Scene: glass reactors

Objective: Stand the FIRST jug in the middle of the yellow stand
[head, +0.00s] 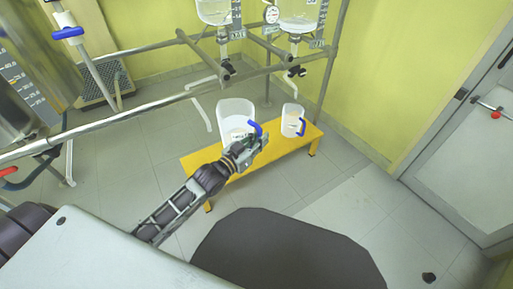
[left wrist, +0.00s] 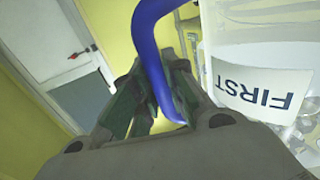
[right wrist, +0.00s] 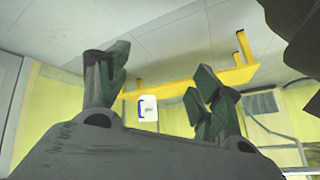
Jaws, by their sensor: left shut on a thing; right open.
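The FIRST jug (head: 235,113) is clear with a white label and a blue handle. In the left wrist view its label (left wrist: 262,88) reads FIRST. My left gripper (head: 250,147) is shut on its blue handle (left wrist: 150,45). In the head view the jug appears upright over the left-middle of the yellow stand (head: 270,156). My gripper and arm hide its lower edge, so I cannot tell whether it touches the top. My right gripper (right wrist: 158,92) is open and empty, away from the stand (right wrist: 190,84), which shows upside down in the right wrist view.
A second jug (head: 292,119) with a blue handle stands at the right part of the stand. Grey rack pipes (head: 150,108) and glass reactors (head: 300,12) are behind the stand. A white door (head: 465,150) is at the right.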

